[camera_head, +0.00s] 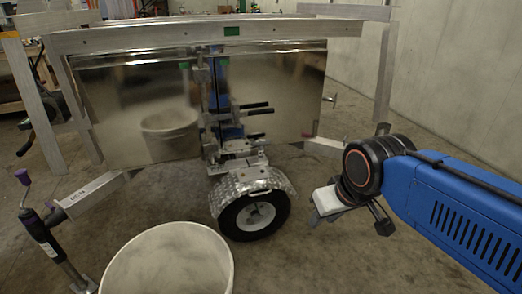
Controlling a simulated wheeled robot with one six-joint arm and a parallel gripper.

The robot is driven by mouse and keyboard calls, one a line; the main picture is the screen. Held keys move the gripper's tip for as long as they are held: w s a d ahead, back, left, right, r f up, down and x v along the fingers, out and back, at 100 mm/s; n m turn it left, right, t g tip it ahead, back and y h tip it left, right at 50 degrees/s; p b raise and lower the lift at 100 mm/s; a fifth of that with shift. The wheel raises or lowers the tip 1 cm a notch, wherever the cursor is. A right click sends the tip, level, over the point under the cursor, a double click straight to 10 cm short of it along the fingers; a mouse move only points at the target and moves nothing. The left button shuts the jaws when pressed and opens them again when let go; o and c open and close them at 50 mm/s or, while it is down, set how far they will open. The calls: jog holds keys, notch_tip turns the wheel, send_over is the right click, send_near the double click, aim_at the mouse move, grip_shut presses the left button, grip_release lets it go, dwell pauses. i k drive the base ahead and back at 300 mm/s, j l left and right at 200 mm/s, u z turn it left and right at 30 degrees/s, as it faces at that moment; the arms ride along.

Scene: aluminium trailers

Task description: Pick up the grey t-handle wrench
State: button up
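My gripper (350,215) hangs at the end of my blue arm, right of the trailer wheel and above the concrete floor. Its dark parts and a pale block sit below the black wrist joint. The view does not show clearly whether its fingers are apart or together, and I see no tool in it. I cannot make out the grey t-handle wrench for certain. A small metal T-shaped piece (329,98) sticks out at the right edge of the trailer's shiny panel. It is too small to tell whether it is the wrench.
The aluminium trailer (290,85) stands ahead, with black-handled levers (256,106) at its middle and a wheel (257,214) below. A white bucket (170,262) stands in front. A jack (42,235) with a purple-ended crank is at left. A pale wall (450,80) borders the right.

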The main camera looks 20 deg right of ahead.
aim_at(260, 142)
jog(key=l+u, duration=0.1)
jog(key=l, duration=0.8)
jog(key=i+l+u, duration=0.1)
jog(key=i+l, duration=0.2)
jog(key=i+l+u, duration=0.1)
jog(key=i+l, duration=0.2)
jog(key=l, duration=0.25)
jog(key=i+u, duration=0.2)
jog(key=i, duration=0.7)
